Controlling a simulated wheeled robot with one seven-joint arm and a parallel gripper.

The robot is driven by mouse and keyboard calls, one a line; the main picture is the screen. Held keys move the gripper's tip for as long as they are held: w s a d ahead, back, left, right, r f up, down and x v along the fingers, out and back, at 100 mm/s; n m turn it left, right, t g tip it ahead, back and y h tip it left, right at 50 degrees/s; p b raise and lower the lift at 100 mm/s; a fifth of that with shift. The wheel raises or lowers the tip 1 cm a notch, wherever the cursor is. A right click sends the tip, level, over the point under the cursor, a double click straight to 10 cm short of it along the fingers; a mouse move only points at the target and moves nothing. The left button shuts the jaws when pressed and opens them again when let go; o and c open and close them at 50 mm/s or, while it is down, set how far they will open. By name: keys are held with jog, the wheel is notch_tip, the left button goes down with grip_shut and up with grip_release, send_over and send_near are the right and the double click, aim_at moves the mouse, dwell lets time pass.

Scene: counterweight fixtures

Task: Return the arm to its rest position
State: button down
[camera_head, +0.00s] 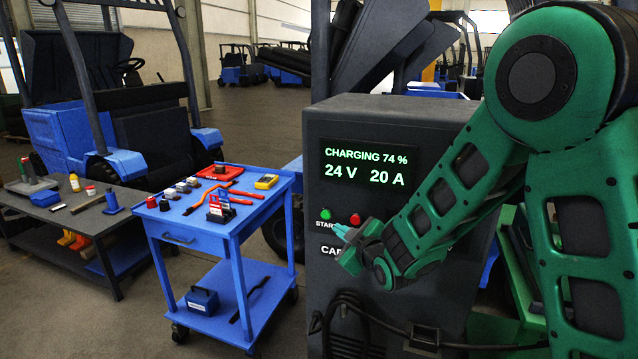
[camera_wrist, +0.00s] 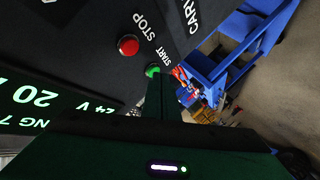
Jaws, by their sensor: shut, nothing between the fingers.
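My gripper (camera_head: 340,232) is in front of the dark charger cabinet (camera_head: 400,122), just below its buttons. Its fingers are shut and empty. In the wrist view the shut fingers (camera_wrist: 160,88) point at the green START button (camera_wrist: 152,71), with the tips close to it; I cannot tell whether they touch. The green START button (camera_head: 325,214) and the red STOP button (camera_head: 355,219) show in the head view. The red button (camera_wrist: 128,45) is also clear in the wrist view. The cabinet's display reads CHARGING 74 %, 24 V, 20 A. My green arm reaches in from the right.
A blue cart (camera_head: 190,237) with tools and small parts stands left of the cabinet. A grey workbench (camera_head: 90,215) is farther left, with a blue forklift (camera_head: 75,130) behind it. A black cable (camera_head: 350,318) hangs low on the cabinet. Floor is open behind the cart.

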jog(key=s+d+r+m+g+h, duration=0.1)
jog(key=s+d+m+g+h, duration=0.2)
jog(key=s+d, duration=0.45)
jog(key=s+d+r+m+g+h, duration=0.15)
jog(key=s+d+m, duration=0.35)
jog(key=d, duration=0.5)
jog(key=s+d+m+g, duration=0.3)
jog(key=s+d, duration=0.2)
jog(key=s, duration=0.5)
jog(key=s+d+f+m+g, duration=0.1)
jog(key=s+d+m+g, duration=0.2)
jog(key=s+d, duration=0.3)
jog(key=s+d+m+g, duration=0.3)
jog(key=s+d, duration=0.3)
jog(key=s, duration=0.9)
jog(key=shift+s+d+f+m+g, duration=0.15)
jog(key=shift+s+f+m+g, duration=0.15)
jog(key=shift+m, duration=0.4)
jog(key=shift+h, duration=0.25)
jog(key=shift+w+f, duration=0.2)
jog(key=shift+w, duration=0.5)
